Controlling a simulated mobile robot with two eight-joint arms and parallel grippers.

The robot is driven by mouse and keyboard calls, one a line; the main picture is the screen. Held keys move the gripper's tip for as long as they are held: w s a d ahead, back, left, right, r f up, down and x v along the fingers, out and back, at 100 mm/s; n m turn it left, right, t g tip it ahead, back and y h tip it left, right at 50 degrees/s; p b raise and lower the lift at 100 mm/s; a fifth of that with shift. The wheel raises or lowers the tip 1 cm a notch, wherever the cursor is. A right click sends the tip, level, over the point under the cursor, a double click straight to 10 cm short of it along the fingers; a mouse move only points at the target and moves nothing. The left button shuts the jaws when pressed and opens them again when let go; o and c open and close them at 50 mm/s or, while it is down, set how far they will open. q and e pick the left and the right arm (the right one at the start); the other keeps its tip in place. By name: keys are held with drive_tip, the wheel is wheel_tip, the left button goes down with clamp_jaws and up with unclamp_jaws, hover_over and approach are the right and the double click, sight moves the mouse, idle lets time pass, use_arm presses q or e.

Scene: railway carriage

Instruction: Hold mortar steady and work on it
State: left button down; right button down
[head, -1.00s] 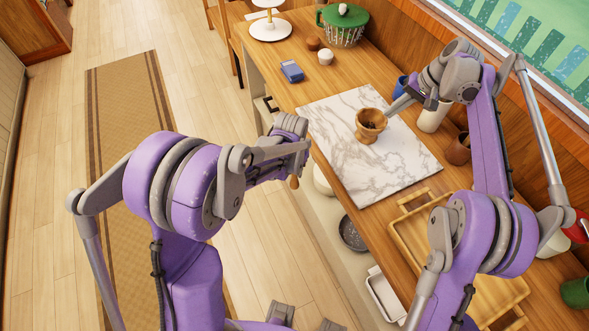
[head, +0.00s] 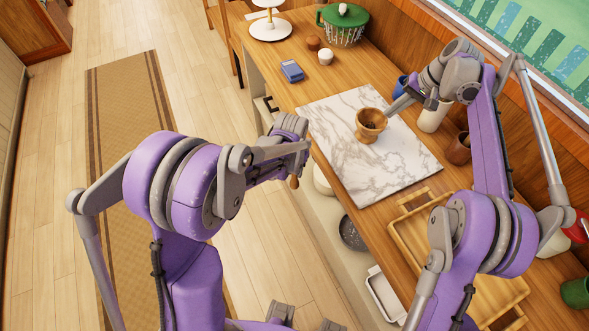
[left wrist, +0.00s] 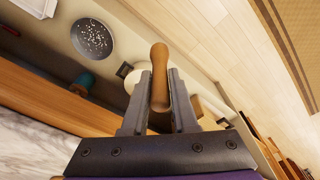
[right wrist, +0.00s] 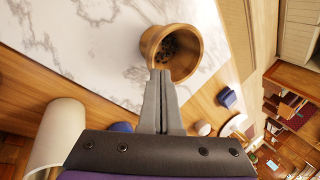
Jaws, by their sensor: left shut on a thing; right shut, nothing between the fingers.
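The wooden mortar (head: 370,125) stands upright on the white marble slab (head: 345,165), with dark bits inside its bowl. It also shows in the right wrist view (right wrist: 185,72). My right gripper (head: 390,110) is shut and empty, its fingertips at the mortar's rim; I cannot tell for sure whether they touch it. My left gripper (left wrist: 160,90) is shut on a wooden pestle (left wrist: 159,65), held off the slab's left side, beyond the counter's front edge. In the head view the pestle's end (head: 294,182) hangs below the fingers.
A blue device (head: 291,71) and a white cup (head: 325,57) sit behind the slab. A white canister (head: 433,116) and a brown cup (head: 458,149) stand to its right, near my right arm. A wooden tray (head: 408,237) lies in front. The slab is otherwise clear.

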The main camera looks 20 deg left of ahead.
use_arm(q)
drive_tip(key=shift+s+f, duration=0.1)
drive_tip(key=shift+f, duration=0.2)
idle(0.8)
drive_tip(key=c, duration=1.3)
unclamp_jaws()
clamp_jaws()
